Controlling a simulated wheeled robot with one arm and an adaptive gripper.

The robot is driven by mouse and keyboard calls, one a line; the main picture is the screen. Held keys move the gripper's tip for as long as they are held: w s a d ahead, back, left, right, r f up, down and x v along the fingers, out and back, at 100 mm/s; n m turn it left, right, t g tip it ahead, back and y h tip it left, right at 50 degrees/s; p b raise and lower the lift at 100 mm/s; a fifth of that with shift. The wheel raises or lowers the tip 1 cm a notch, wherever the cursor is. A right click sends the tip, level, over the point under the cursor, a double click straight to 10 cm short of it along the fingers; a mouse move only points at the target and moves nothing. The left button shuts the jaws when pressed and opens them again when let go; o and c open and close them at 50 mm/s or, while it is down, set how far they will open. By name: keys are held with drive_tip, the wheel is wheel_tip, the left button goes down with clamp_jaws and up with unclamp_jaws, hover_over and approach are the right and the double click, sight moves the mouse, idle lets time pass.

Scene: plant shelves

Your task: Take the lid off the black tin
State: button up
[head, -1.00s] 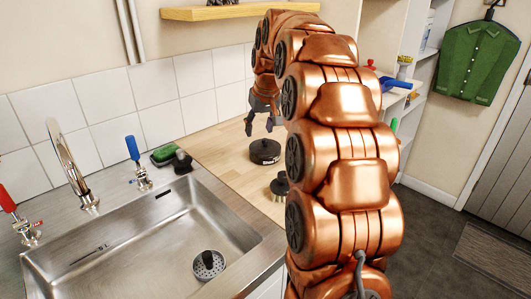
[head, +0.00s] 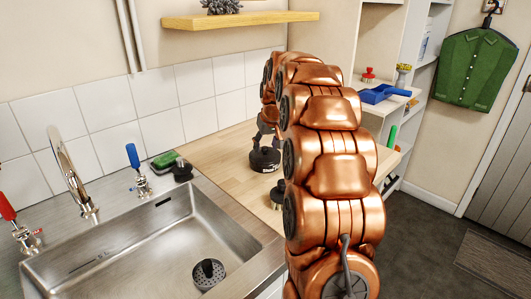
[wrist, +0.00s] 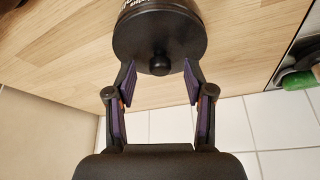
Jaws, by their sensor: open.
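The black tin (head: 264,162) stands on the wooden counter beyond the sink, partly hidden by my arm and gripper in the head view. In the wrist view its round black lid (wrist: 185,42) shows at the top centre, with a small round knob (wrist: 159,65) on it. My gripper (wrist: 159,80) is open, one finger on each side of the knob. The fingers look apart from the knob, and their tips lie near or over the lid's edge. I cannot tell whether they touch the lid.
The steel sink (head: 130,262) with taps is at the left. A green sponge (head: 165,159) and a dark object (head: 182,171) lie at its back rim. A brush (head: 279,192) is on the counter, close to my arm. A wooden shelf (head: 240,20) hangs above.

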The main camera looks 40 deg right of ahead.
drive_tip(key=shift+w+f, duration=0.15)
drive_tip(key=shift+f, duration=0.2)
drive_tip(key=shift+c, duration=0.4)
clamp_jaws()
